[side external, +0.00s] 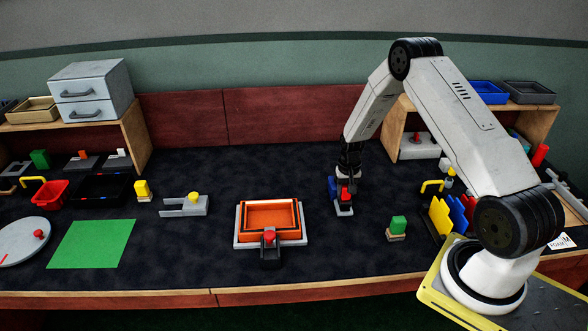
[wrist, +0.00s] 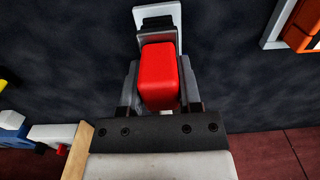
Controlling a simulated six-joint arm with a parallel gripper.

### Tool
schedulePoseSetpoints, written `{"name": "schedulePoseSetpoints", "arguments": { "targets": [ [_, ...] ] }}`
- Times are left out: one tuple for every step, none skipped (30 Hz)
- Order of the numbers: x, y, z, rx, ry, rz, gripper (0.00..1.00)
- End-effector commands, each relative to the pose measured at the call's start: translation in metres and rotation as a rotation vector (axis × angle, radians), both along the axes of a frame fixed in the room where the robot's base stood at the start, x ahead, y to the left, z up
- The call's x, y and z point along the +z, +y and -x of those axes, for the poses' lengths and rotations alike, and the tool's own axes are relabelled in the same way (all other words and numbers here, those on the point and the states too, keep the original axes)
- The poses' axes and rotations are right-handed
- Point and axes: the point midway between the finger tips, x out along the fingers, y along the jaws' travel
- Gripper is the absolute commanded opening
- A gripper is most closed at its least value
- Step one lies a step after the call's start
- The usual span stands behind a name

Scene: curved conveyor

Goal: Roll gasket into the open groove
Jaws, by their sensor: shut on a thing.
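My gripper (side external: 346,188) points down right of the table's middle. In the wrist view its two grey fingers (wrist: 159,95) are shut on the sides of a red block-shaped handle (wrist: 160,75). Beyond the handle a pale grey plate with a black part (wrist: 158,20) shows. In the side view this grey base (side external: 344,211) is low at the table; I cannot tell whether it touches. An orange rectangular frame (side external: 271,206), with raised walls, sits on a pale plate (side external: 240,240) at the table's middle. I cannot tell gasket from groove there.
A dark part with a red knob (side external: 269,237) stands at the orange frame's front. A grey fixture with a yellow knob (side external: 186,205) is further left. Dark table between gripper and frame is clear.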

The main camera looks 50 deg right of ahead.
Motion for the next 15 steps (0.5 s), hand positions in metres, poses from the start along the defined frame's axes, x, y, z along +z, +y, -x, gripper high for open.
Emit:
{"name": "schedulePoseSetpoints", "arguments": {
  "targets": [
    [0.004, 0.0, -0.001, 0.0, -0.001, 0.001, 0.0],
    [0.005, 0.0, -0.001, 0.0, -0.002, 0.001, 0.0],
    [0.008, 0.0, -0.001, 0.0, -0.001, 0.001, 0.0],
    [0.009, 0.0, -0.001, 0.0, -0.001, 0.001, 0.0],
    [0.011, 0.0, -0.001, 0.0, -0.001, 0.001, 0.0],
    [0.013, 0.0, -0.001, 0.0, -0.001, 0.001, 0.0],
    [0.015, -0.001, -0.001, 0.0, -0.001, 0.001, 0.0],
    [0.017, -0.001, -0.001, 0.0, -0.001, 0.001, 0.0],
    [0.019, 0.0, -0.001, 0.0, -0.001, 0.001, 0.0],
    [0.021, 0.0, -0.001, 0.0, -0.001, 0.001, 0.0],
    [0.022, 0.0, -0.001, 0.0, -0.001, 0.001, 0.0],
    [0.025, 0.0, -0.001, 0.0, -0.001, 0.001, 0.0],
    [0.026, 0.0, -0.001, 0.0, -0.003, 0.001, 0.0],
    [0.028, -0.001, -0.001, 0.0, -0.003, 0.001, 0.0],
    [0.03, -0.001, -0.001, 0.0, -0.003, 0.001, 0.0]
  ]
}}
